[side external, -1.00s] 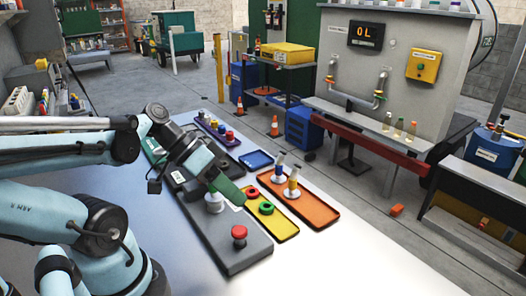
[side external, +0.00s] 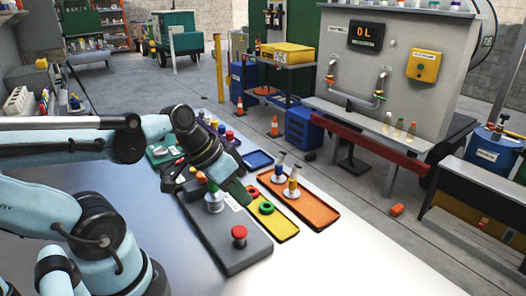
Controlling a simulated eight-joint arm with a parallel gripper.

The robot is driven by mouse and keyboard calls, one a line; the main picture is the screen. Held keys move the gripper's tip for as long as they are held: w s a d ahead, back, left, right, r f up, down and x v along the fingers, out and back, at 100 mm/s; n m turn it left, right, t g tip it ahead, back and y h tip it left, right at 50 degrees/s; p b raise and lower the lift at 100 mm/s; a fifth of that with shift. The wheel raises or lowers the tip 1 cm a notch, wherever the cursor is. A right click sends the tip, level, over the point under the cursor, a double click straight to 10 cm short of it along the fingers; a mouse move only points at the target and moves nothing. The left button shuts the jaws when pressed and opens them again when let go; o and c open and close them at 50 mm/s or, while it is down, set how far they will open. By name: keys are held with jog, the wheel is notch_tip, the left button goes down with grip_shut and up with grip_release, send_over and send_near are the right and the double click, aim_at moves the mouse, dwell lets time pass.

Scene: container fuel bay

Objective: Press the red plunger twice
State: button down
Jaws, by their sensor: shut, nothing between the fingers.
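The red plunger (side external: 239,232) is a round red button standing on the near end of a grey panel (side external: 232,256). My gripper (side external: 243,199) has green fingers that are shut and empty. Its tips point down and to the right, above and behind the red plunger in the picture, with a gap between them. The arm hides much of the panel's far end.
A yellow tray (side external: 286,230) with red and green rings and an orange tray (side external: 318,214) with two small bottles lie right of the panel. A blue tray (side external: 258,159) lies behind. The table's near right is bare. A wall display (side external: 366,36) reads 0L.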

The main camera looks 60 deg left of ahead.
jog(key=w, duration=0.1)
jog(key=w+r+t+y, duration=0.1)
jog(key=w+r+y, duration=0.1)
jog(key=shift+w+d+r+t, duration=0.1)
jog(key=shift+d+t, duration=0.15)
jog(key=shift+t, duration=0.15)
notch_tip(320, 180, up, 8)
jog(key=g, duration=0.7)
send_over(239, 229)
jog(key=shift+f, duration=0.2)
jog(key=shift+f, duration=7)
jog(key=shift+f, duration=0.1)
